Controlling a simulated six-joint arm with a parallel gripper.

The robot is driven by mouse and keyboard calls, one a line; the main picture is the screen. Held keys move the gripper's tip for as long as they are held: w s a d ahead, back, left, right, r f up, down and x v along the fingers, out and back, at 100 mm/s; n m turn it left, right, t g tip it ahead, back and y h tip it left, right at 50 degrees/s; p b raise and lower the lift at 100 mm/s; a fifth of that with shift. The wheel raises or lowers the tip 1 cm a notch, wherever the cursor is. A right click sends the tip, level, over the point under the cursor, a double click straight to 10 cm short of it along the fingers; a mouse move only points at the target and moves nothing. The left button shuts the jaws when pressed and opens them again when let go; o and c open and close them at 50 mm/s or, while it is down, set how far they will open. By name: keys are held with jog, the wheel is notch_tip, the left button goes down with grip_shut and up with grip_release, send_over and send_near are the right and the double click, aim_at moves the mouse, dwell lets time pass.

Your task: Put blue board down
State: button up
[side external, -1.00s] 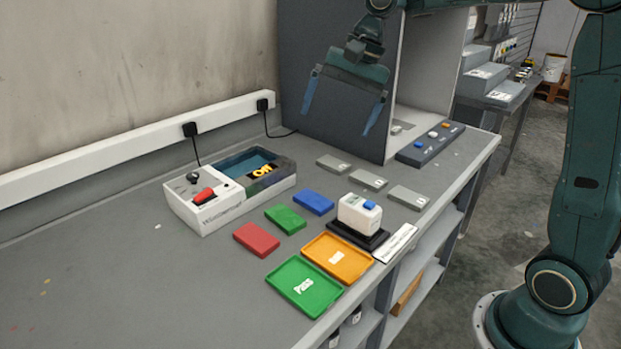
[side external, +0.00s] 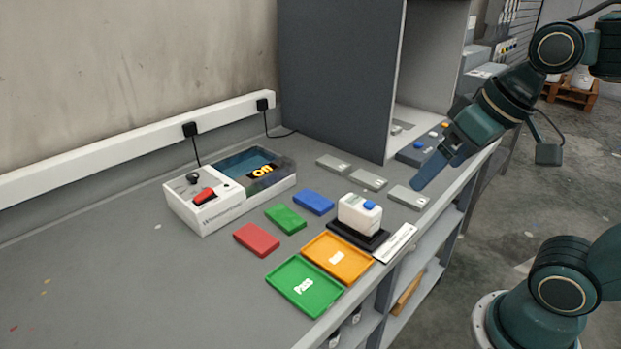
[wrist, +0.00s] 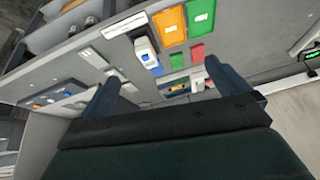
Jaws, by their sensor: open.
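The blue board (side external: 314,201) lies flat on the grey bench, behind the green board (side external: 285,219) and the red board (side external: 256,239) in one row. It also shows in the wrist view (wrist: 177,61), beyond my fingers. My gripper (side external: 436,172) is above the right part of the bench, near its front edge, in the side view. In the wrist view my two fingers (wrist: 162,88) are spread wide with nothing between them. No board is held. The fingers are well apart from the blue board.
Several grey plates (side external: 369,179) lie behind. A white device (side external: 205,204) with a lit display stands left. The left bench is clear.

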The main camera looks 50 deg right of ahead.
jog(key=shift+s+d+f+n, duration=0.2)
jog(key=shift+s+f+n, duration=0.15)
jog(key=shift+s, duration=0.3)
jog(key=shift+s+d+f+n, duration=0.25)
jog(key=shift+s+f, duration=0.2)
jog(key=shift+s, duration=0.2)
jog(key=w+r+m+g+y, duration=0.3)
jog(key=w+m, duration=0.6)
jog(key=w, duration=1.2)
jog(key=w+d+f+m+g+y, duration=0.1)
jog(key=w+d+f+m+g, duration=0.1)
jog(key=w+d+f+m, duration=0.7)
jog(key=w+d+f, duration=0.3)
jog(key=w+f, duration=0.1)
jog(key=shift+w+f, duration=0.15)
jog(key=shift+w, duration=0.2)
jog(key=shift+f, duration=0.15)
